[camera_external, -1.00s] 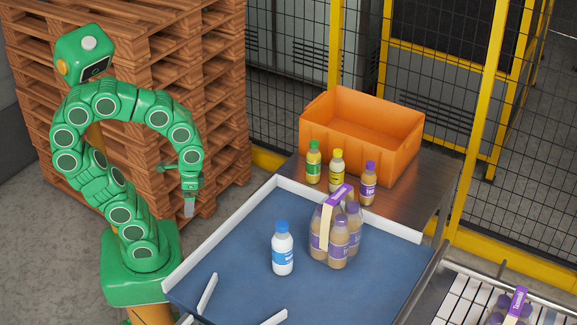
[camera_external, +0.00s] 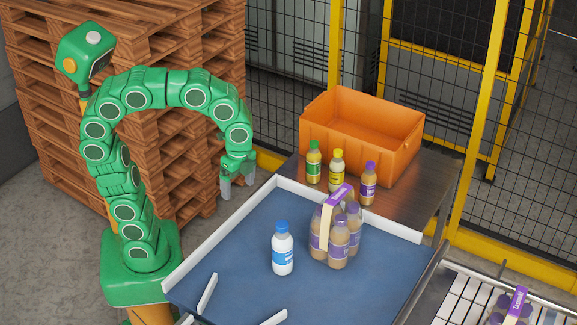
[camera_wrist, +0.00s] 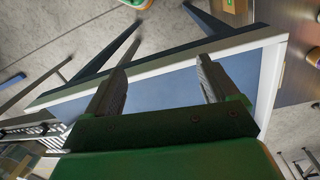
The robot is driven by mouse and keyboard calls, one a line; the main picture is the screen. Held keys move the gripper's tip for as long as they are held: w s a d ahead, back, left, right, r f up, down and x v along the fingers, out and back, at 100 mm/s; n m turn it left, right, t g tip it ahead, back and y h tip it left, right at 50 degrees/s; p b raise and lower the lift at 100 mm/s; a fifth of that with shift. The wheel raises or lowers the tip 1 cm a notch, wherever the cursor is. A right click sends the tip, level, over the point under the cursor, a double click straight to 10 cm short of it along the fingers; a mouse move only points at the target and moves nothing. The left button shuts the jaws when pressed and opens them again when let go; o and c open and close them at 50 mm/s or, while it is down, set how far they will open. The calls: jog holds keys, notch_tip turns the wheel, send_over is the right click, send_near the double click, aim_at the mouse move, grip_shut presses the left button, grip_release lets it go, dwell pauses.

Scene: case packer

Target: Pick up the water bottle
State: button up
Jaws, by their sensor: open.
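The water bottle (camera_external: 282,250) has a blue cap and a blue and white label. It stands upright on the blue surface (camera_external: 240,240) in the external view. My gripper (camera_external: 237,190) hangs fingers down, just outside the white rim, up and left of the bottle and apart from it. In the wrist view my gripper (camera_wrist: 160,80) shows its two fingers spread, with nothing between them. The water bottle cannot be made out in the wrist view.
A pack of purple-capped bottles (camera_external: 338,232) stands right of the water bottle. Three single bottles stand by an orange crate (camera_external: 340,140) on a metal table (camera_external: 425,188). A white rim (camera_external: 220,232) edges the blue surface. Wooden pallets (camera_external: 190,120) stand behind my arm.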

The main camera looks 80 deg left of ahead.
aim_at(282, 223)
jog(key=w+d+r+m, duration=0.2)
jog(key=d+r+m, duration=0.1)
jog(key=d+m, duration=0.3)
jog(key=w+d+r+m, duration=0.2)
jog(key=d+m, duration=0.3)
jog(key=d, duration=0.6)
jog(key=w+d+r+m, duration=0.3)
jog(key=d+m, duration=0.3)
jog(key=d, duration=0.2)
jog(key=shift+w+d+r+m+t, duration=0.15)
jog(key=shift+w+r+m+t, duration=0.15)
jog(key=shift+r+t, duration=0.1)
jog(key=shift+s+d, duration=0.1)
jog(key=shift+d, duration=0.15)
jog(key=shift+f, duration=1.25)
jog(key=shift+a+f, duration=0.3)
jog(key=shift+f, duration=0.55)
jog(key=shift+w+a+f, duration=0.1)
jog(key=shift+f, duration=0.85)
jog(key=shift+w+a+f, duration=0.1)
jog(key=shift+f, duration=0.8)
